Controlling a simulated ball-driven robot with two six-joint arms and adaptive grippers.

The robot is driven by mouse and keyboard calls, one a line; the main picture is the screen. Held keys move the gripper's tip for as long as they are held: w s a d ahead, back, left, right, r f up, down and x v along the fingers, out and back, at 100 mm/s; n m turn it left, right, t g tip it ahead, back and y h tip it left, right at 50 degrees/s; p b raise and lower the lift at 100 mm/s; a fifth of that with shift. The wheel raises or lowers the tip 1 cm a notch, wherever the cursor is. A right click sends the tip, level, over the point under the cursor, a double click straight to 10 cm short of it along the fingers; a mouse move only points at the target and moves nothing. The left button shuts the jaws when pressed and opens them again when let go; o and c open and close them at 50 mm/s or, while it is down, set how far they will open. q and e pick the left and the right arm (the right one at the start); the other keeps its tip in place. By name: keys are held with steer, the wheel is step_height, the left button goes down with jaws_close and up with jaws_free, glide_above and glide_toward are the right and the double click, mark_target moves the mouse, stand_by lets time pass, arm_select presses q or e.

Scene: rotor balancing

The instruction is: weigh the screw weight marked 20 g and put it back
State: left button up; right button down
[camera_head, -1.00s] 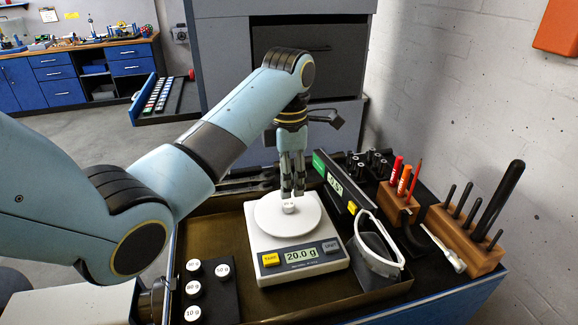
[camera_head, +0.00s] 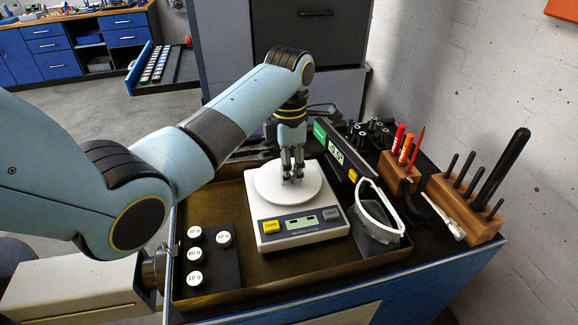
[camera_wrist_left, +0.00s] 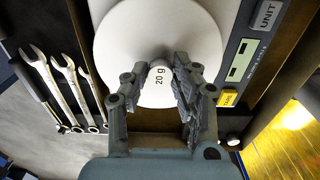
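The screw weight marked 20 g (camera_wrist_left: 159,77) stands on the round white pan (camera_head: 265,184) of the scale, label toward the left wrist camera. My left gripper (camera_head: 292,178) is down at the pan. In the head view the fingers mostly hide the weight. The scale (camera_head: 300,240) shows dashes on its display (camera_head: 301,222), not a number. Several white-capped weights stand in a black holder (camera_head: 225,270) left of the scale. My right gripper is not in view.
The scale stands in a brown tray (camera_head: 262,292). Safety glasses (camera_head: 378,215), a green-fronted display unit (camera_head: 337,155) and wooden tool blocks (camera_head: 462,205) stand to the right. Wrenches (camera_wrist_left: 68,85) lie beside the pan in the wrist view.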

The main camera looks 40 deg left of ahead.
arm_select(q)
jaws_close()
steer(key=shift+r+p, duration=0.3)
steer(key=shift+r, duration=2.2)
